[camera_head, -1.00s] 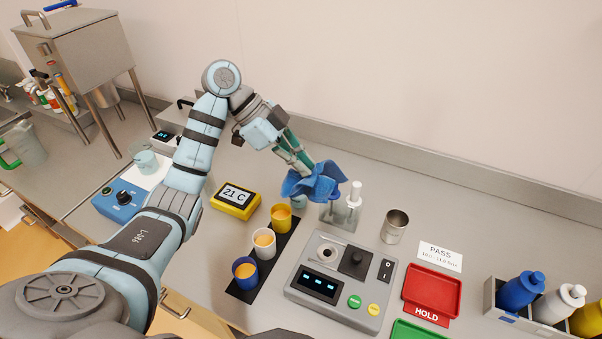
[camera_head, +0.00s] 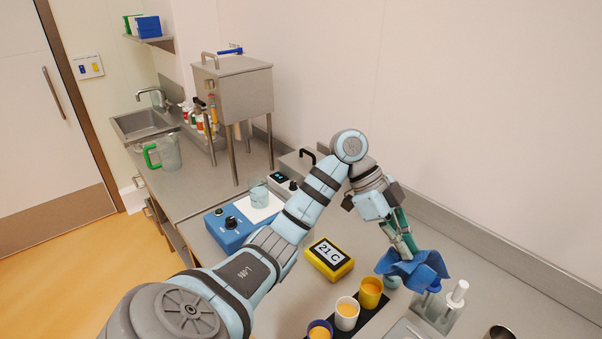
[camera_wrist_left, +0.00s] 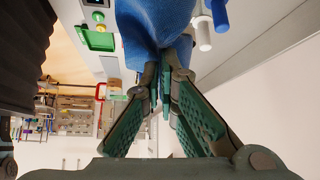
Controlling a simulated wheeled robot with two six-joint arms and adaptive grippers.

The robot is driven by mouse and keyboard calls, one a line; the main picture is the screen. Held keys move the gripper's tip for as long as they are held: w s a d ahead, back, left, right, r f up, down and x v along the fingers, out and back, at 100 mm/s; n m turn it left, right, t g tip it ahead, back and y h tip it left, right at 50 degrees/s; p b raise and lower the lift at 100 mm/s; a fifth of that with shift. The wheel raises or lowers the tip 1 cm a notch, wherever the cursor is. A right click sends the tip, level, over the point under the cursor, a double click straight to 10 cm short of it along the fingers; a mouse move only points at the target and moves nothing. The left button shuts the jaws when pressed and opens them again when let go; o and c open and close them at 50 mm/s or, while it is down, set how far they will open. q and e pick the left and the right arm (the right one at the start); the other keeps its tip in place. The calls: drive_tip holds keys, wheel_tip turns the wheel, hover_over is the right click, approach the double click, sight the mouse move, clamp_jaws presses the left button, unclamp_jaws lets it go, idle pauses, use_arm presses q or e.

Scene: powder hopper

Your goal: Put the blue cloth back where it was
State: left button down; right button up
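The blue cloth (camera_head: 412,268) hangs bunched from my left gripper (camera_head: 406,250), above the back of the bench beside a small stand with white- and blue-topped tools. In the left wrist view the cloth (camera_wrist_left: 155,30) is pinched between the two green fingertips of the gripper (camera_wrist_left: 160,85). The cloth hides part of the stand and a small light-blue cup behind it. My right gripper is not in view.
A yellow timer-like display (camera_head: 329,259) reads 21 C. Yellow, white and blue cups (camera_head: 346,314) stand on a black strip. A blue device (camera_head: 236,224), a steel hopper (camera_head: 232,85), a green-handled jug (camera_head: 165,152) and a sink (camera_head: 140,123) lie to the left.

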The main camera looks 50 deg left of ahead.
use_arm(q)
drive_tip(key=s+a+f+b, duration=0.6)
drive_tip(key=s+a+b, duration=0.2)
drive_tip(key=a+b, duration=0.3)
drive_tip(key=s+a+f+b, duration=0.7)
drive_tip(key=a+b, duration=0.4)
drive_tip(key=b, duration=0.4)
drive_tip(key=shift+s+a+f, duration=0.25)
drive_tip(key=shift+s+a, duration=0.15)
drive_tip(key=shift+s, duration=0.2)
